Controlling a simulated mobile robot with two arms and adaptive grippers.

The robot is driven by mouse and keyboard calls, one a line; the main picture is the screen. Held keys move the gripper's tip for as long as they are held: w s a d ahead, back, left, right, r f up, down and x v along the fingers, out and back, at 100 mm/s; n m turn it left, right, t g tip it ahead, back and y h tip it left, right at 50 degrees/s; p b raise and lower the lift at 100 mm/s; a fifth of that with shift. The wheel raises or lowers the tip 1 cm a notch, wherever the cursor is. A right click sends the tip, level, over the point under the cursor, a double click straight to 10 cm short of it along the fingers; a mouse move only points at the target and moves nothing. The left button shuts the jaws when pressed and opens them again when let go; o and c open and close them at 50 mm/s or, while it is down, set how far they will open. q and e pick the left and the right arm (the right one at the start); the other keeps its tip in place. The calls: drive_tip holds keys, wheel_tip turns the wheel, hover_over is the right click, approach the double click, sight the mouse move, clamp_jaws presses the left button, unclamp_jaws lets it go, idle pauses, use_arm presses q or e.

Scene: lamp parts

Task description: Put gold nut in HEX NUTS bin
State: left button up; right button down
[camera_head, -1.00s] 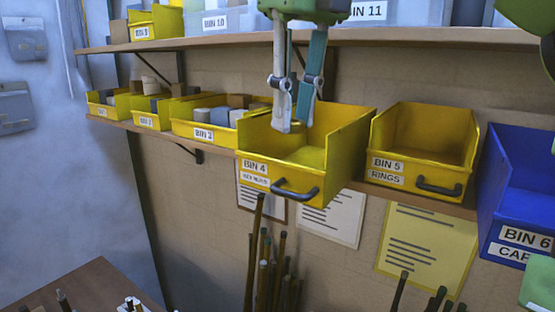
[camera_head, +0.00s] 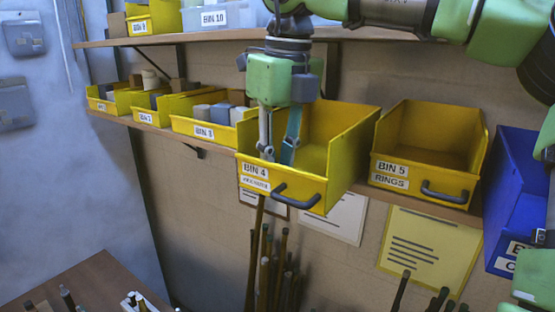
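The HEX NUTS bin is the yellow BIN 4 (camera_head: 340,160), on the lower shelf in the middle of the head view. Its small lower label is blurred. My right gripper (camera_head: 277,155) points down into this bin, just behind its front wall. Its two fingers are apart, with yellow bin visible between them and nothing seen held. I cannot see the gold nut; the front wall hides part of the bin floor. My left gripper is not in view.
BIN 5 RINGS (camera_head: 432,150) stands close on the right, then a blue bin (camera_head: 515,200). BIN 3 (camera_head: 205,133), holding several blocks, is on the left. The upper shelf (camera_head: 200,37) runs above. Thin rods (camera_head: 265,270) stand below.

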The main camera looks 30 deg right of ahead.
drive_tip(key=shift+s+a, duration=0.1)
drive_tip(key=c, duration=2.1)
unclamp_jaws()
drive_tip(key=shift+a, duration=0.1)
drive_tip(key=shift+f, duration=0.1)
drive_tip(key=shift+r, duration=0.3)
drive_tip(key=r, duration=0.6)
drive_tip(key=shift+s+r, duration=0.1)
drive_tip(key=shift+s, duration=0.2)
drive_tip(key=shift+s+r, duration=0.1)
drive_tip(key=shift+r, duration=0.4)
